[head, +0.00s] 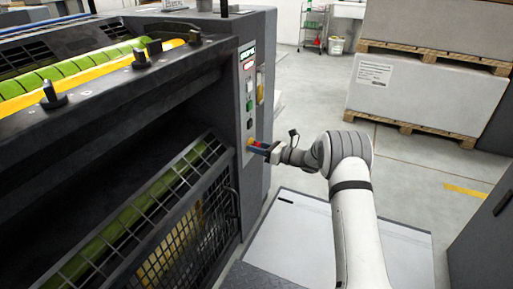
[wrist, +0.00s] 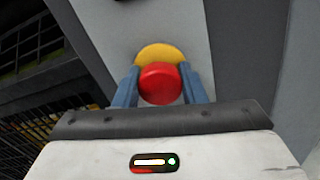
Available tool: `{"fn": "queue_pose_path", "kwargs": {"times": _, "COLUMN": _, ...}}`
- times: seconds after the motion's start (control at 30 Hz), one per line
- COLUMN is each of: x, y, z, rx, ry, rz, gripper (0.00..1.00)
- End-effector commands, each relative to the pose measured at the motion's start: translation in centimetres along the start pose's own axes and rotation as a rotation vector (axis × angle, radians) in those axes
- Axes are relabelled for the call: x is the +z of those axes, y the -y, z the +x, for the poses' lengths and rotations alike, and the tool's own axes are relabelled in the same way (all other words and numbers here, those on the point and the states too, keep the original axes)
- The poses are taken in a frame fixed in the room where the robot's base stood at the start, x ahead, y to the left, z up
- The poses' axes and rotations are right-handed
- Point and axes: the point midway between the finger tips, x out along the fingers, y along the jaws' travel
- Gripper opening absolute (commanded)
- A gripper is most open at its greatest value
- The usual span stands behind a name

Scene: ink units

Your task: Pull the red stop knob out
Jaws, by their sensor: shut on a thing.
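The red stop knob (wrist: 160,84) sits in front of a round yellow plate (wrist: 160,54) on the machine's grey panel. In the wrist view the blue fingers of my gripper (wrist: 159,90) stand on either side of the knob and are shut on it. In the head view my gripper (head: 259,147) reaches the lower part of the control panel (head: 249,85) from the right. The knob is mostly hidden there by the fingers, with a little red and yellow showing. Any gap between the knob and the plate cannot be told.
Above the knob the panel carries a small display, a green button (head: 250,105) and other controls. A wire guard (head: 185,220) with a handle is left of the panel. A pale platform (head: 300,235) lies below my arm. Stacked pallets (head: 430,90) stand at the back right.

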Motion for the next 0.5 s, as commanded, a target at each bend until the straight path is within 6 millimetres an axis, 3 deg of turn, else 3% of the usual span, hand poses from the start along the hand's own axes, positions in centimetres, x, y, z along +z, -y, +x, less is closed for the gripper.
{"fn": "queue_pose_path", "kwargs": {"times": 0.27, "x": 0.0, "y": 0.1, "z": 0.0, "rx": -0.002, "ry": 0.0, "rz": 0.0, "gripper": 0.0}}
{"fn": "queue_pose_path", "kwargs": {"times": 0.5, "x": 0.3, "y": 0.1, "z": -1.2, "rx": -0.004, "ry": -0.001, "rz": 0.001, "gripper": 0.0}}
